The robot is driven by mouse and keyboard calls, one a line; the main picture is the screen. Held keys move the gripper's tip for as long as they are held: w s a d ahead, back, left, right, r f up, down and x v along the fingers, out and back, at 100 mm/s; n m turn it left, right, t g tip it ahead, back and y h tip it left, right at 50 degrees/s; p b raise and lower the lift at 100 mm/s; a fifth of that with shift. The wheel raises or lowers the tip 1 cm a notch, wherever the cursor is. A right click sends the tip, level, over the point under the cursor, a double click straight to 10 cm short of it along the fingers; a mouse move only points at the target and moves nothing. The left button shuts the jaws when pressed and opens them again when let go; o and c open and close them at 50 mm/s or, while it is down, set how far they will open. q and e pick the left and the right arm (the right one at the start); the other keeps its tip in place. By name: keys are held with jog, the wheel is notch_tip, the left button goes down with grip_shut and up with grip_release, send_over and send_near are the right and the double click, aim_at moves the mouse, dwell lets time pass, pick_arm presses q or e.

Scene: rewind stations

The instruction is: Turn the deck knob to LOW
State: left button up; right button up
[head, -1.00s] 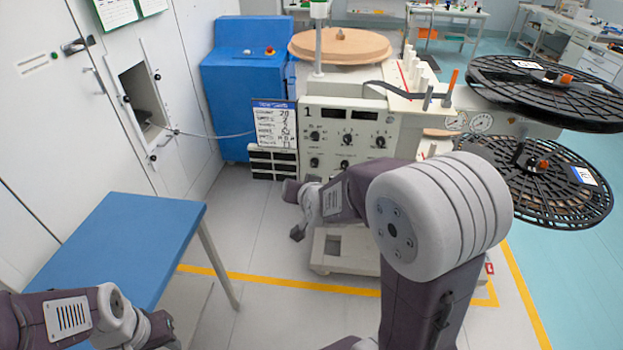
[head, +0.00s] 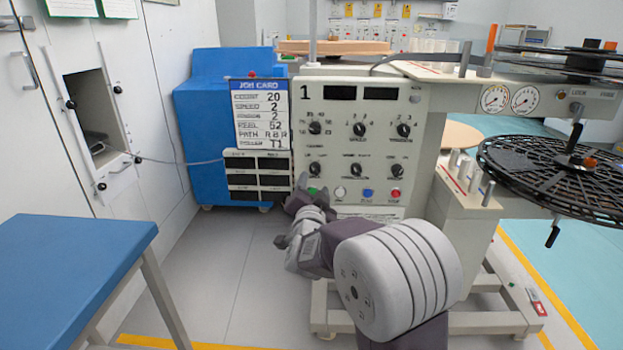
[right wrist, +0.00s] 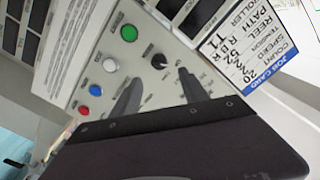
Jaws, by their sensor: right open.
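The rewind station's cream control panel (head: 352,140) faces me, marked 1, with knobs in two rows. The lower left knob (head: 315,170) is black; its small labels and exact setting are not readable, so I cannot confirm it is the deck knob. My right gripper (head: 308,190) is just below it, in front of the panel. In the right wrist view, a black knob (right wrist: 158,61) is beyond and between the two fingertips of my open right gripper (right wrist: 155,80), apparently untouched. My left gripper is out of view.
Green (right wrist: 129,33), white, blue (head: 368,193) and red (head: 395,194) buttons line the panel's lower edge, close to my right gripper. A job card (head: 261,115) hangs left of the panel. A blue table (head: 70,265) stands at left; black reels (head: 560,175) jut out at right.

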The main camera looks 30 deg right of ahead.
aim_at(315, 172)
jog(key=b+x, duration=0.2)
jog(key=x, duration=0.6)
jog(key=shift+w+f, duration=0.15)
jog(key=shift+w, duration=0.2)
grip_shut()
